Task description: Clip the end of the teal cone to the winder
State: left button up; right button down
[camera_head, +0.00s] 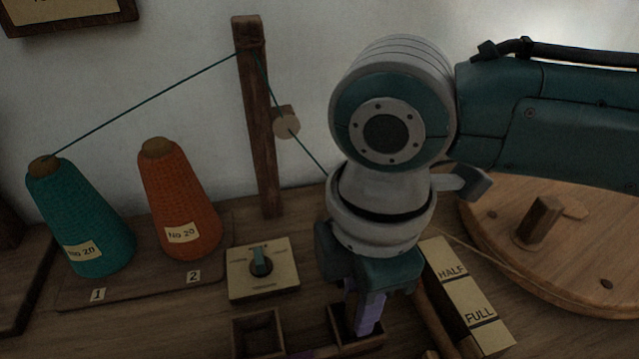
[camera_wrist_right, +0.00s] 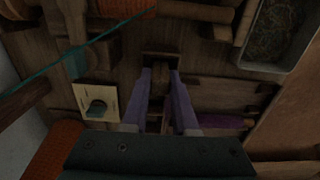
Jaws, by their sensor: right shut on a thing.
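The teal cone (camera_head: 82,220) stands on the left of a wooden base, labelled No 20. Its teal thread (camera_head: 150,103) rises to a wooden post (camera_head: 258,120), then runs down past a round disc (camera_head: 286,123) and behind my right wrist. My right gripper (camera_head: 368,318) points down with purple fingers at a small wooden box. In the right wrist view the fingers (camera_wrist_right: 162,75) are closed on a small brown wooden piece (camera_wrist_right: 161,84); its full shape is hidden. The thread crosses the upper left there, apart from the fingers. The thread's end is hidden. My left gripper is not in view.
A round wooden wheel (camera_head: 570,240) with a peg and cord, seemingly part of the winder, lies at right. A HALF/FULL gauge (camera_head: 462,290) is beside my gripper. An orange cone (camera_head: 180,205), a dial plate (camera_head: 262,268) and an open wooden box (camera_head: 258,335) stand left.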

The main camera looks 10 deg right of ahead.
jog(key=shift+c, duration=1.5)
grip_release()
jog(key=shift+r, duration=0.15)
notch_tip(320, 180, up, 8)
jog(key=p, duration=0.9)
jog(key=shift+p, duration=0.3)
